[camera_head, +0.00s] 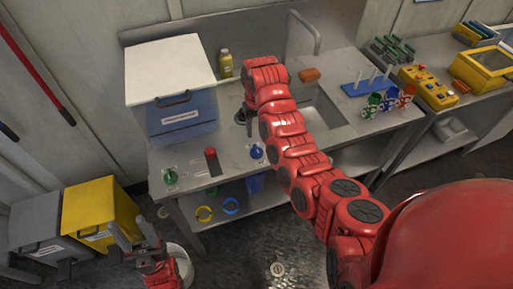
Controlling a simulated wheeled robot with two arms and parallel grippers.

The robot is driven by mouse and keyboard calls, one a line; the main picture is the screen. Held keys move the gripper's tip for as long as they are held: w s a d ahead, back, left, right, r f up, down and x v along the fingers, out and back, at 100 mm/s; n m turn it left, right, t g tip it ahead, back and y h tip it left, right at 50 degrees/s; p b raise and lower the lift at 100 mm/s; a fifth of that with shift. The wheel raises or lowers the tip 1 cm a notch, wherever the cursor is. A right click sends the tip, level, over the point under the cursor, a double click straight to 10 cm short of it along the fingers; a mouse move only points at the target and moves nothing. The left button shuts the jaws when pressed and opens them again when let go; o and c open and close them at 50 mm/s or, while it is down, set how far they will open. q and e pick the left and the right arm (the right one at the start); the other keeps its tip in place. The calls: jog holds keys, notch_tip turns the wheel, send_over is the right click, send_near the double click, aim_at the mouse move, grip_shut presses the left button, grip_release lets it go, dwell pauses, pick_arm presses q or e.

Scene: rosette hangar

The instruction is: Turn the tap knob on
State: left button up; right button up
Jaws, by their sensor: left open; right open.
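A curved tap (304,33) rises behind the sink (322,115) in the metal counter. A blue knob (257,152) and a green knob (170,177) are on the counter's front part, with a red-topped control (211,155) between them; I cannot tell which one is the tap knob. My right arm reaches over the counter and sink. Its gripper (243,118) points down, open, behind the blue knob, apart from it and partly hidden by the arm. My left gripper (136,240) is open and empty at the lower left, in front of the counter.
A white-lidded blue box (182,118) stands on the counter's left. A yellow bottle (226,64) and an orange sponge-like block (310,74) are at the back. Yellow (100,210) and grey (38,222) bins stand lower left. Racks and a yellow control box (429,87) are right.

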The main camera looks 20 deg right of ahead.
aim_at(257, 148)
notch_tip(257, 148, down, 8)
jog(key=shift+r+p, duration=0.15)
jog(key=shift+p, duration=1)
jog(key=shift+f, duration=0.95)
grip_shut()
